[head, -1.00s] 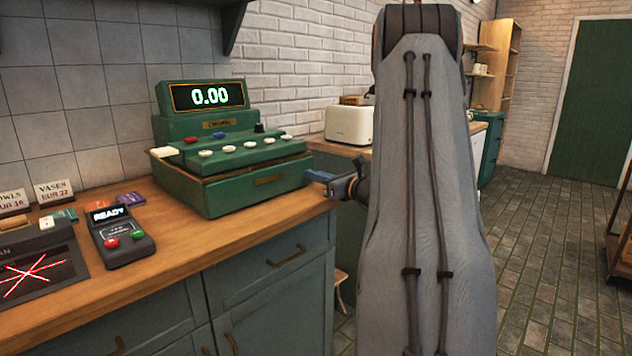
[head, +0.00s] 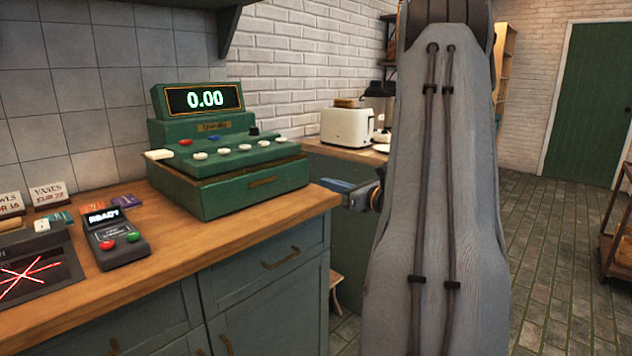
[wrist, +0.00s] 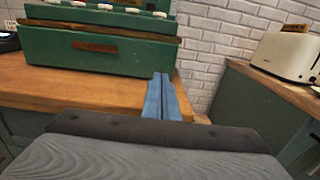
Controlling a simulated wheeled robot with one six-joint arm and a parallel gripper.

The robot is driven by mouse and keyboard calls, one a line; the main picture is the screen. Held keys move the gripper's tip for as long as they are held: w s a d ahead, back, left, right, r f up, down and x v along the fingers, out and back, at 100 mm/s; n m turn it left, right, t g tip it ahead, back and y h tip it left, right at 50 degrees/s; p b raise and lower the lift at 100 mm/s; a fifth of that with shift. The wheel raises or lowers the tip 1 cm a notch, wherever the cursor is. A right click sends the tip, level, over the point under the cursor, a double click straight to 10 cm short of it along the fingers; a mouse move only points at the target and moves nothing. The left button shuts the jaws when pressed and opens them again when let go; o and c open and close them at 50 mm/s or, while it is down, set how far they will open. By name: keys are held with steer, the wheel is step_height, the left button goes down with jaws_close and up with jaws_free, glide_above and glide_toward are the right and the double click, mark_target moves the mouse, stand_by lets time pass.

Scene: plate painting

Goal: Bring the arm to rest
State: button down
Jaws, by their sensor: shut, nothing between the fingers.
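My arm stands upright in the right half of the head view, its grey sleeve covering what lies behind it. My gripper (head: 338,188) pokes out to the left of the sleeve, by the right end of the wooden counter (head: 318,200). In the wrist view the two blue fingers of my gripper (wrist: 162,78) lie together, shut and empty. They point toward the right end of the green cash register (wrist: 90,58), and I cannot tell how far apart they are. In the head view the register (head: 250,195) shows 0.00.
A card reader (head: 115,240) reading READY stands left of the register, near price signs (head: 48,194). A toaster (head: 347,126) stands on the counter behind; it also shows in the wrist view (wrist: 285,55). The tiled floor (head: 555,270) to the right is clear. A wooden cart (head: 616,250) stands at the right edge.

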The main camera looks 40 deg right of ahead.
steer(key=s, duration=0.5)
steer(key=shift+d, duration=0.3)
steer(key=shift+a, duration=0.1)
steer(key=s+a+f+n+g+y+p, duration=0.1)
steer(key=s+a+n+g+y+p, duration=0.15)
steer(key=a+n+g, duration=0.85)
steer(key=s+a+f+n+g+y+p, duration=0.15)
steer(key=a+n+y, duration=0.25)
steer(key=a, duration=1.5)
steer(key=s+a+f+n+g+h+p, duration=0.2)
steer(key=s+a+n+h, duration=0.2)
steer(key=s+n, duration=0.4)
steer(key=s+a+f+n+g+h+p, duration=0.2)
steer(key=s+a+n, duration=0.5)
steer(key=n, duration=0.4)
steer(key=shift+s+a+n+g+h, duration=0.3)
steer(key=shift+g+h, duration=0.45)
steer(key=shift+h, duration=0.4)
